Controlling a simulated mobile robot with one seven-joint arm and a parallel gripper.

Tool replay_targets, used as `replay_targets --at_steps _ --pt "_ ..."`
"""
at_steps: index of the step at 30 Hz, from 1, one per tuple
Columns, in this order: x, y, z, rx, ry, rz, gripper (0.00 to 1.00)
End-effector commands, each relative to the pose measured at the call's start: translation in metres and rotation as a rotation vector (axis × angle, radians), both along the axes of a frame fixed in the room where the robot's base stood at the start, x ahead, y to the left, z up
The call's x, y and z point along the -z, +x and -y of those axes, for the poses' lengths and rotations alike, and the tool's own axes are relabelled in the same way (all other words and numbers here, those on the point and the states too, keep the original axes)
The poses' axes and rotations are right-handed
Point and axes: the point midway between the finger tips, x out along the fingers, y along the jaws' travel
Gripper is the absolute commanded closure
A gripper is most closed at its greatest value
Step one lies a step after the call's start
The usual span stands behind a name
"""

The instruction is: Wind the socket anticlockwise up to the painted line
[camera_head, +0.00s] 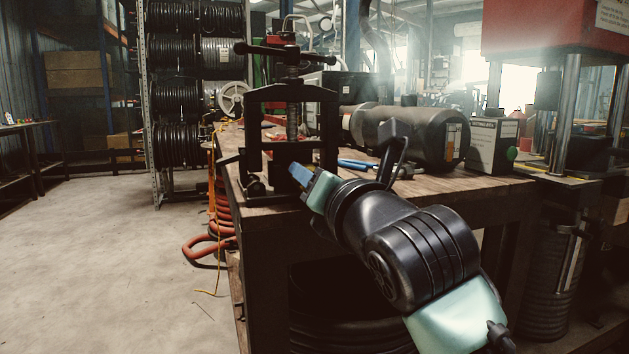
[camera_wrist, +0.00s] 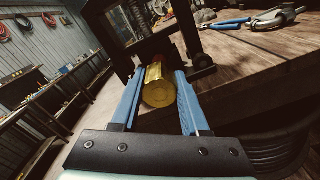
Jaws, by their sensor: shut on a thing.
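A brass-coloured round socket (camera_wrist: 158,90) sits between the two blue fingers of my gripper in the wrist view, its flat round end facing the camera. My gripper (camera_wrist: 160,92) is shut on it, one finger on each side. In the head view my gripper (camera_head: 301,174) reaches the front of the black crimper press (camera_head: 292,95), low by its base, and the socket is hidden there. The black frame of the press also shows behind the socket in the wrist view (camera_wrist: 112,25). I cannot make out the painted line in either view.
The press stands at the left end of a wooden workbench (camera_head: 490,188). Blue-handled pliers (camera_head: 355,165) and a dark motor (camera_head: 415,135) lie to its right. Orange hose (camera_head: 222,215) hangs by the bench's left end. The floor (camera_head: 100,250) at left is clear.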

Motion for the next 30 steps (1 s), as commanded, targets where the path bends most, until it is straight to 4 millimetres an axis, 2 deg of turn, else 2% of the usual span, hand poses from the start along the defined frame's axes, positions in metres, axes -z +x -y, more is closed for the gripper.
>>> replay_targets --at_steps 1,16,17,21,30 --pt "0.0049 0.0003 -0.0011 -0.002 -0.01 -0.009 1.0" --pt "0.0045 0.0002 -0.0013 -0.002 -0.022 -0.003 1.0" --pt "0.0045 0.0001 -0.0012 -0.002 -0.022 -0.003 0.5" --pt "0.003 0.0001 -0.0008 -0.001 -0.022 0.001 0.25" --pt "0.0008 -0.0005 -0.0001 0.0 -0.022 0.005 0.25"
